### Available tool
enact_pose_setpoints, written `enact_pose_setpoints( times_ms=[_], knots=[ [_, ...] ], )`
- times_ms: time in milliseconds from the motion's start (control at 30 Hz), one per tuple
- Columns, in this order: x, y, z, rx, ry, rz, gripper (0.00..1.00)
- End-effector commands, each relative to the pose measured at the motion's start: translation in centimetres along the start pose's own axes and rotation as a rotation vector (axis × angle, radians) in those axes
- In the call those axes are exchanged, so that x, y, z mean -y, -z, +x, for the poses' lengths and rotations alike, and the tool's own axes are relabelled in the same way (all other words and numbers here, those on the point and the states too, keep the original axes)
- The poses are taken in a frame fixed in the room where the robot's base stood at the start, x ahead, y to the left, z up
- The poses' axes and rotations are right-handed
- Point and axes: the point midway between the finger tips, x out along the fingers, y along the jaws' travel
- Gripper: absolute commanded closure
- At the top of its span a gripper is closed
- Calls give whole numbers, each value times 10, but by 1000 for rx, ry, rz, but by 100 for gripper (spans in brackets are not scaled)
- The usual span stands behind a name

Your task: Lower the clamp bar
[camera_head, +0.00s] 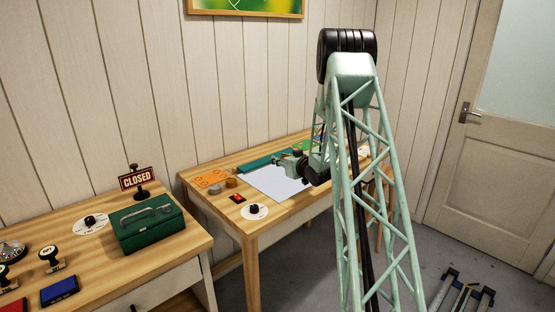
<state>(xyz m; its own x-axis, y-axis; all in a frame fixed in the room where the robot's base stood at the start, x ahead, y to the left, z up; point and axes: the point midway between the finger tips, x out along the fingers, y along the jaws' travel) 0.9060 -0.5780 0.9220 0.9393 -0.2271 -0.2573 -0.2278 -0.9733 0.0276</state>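A long dark green bar (256,164), which looks like the clamp bar, lies along the back edge of a pale sheet or plate (276,182) on the far table. Whether the bar is raised or down cannot be made out. My gripper (283,157) is above the far table, close to the right part of the bar. Its fingers are too small to tell open from shut, or whether they touch the bar. My arm hides the right part of the table.
On the far table are an orange item (210,179), a red-topped switch (237,198) and a black knob on a white disc (254,211). A green metal box (148,226) and a CLOSED sign (138,178) stand on the near left table (185,245).

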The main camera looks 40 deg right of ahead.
Motion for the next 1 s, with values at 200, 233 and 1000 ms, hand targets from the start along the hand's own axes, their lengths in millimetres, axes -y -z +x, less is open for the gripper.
enact_pose_setpoints(
  times_ms=[200, 233, 1000],
  knots=[
    [-1, 1, -33, 0, -1, 1, 75],
    [-1, 1, -38, 0, -2, 1, 75],
    [-1, 0, -80, -1, -1, 1, 75]
  ],
)
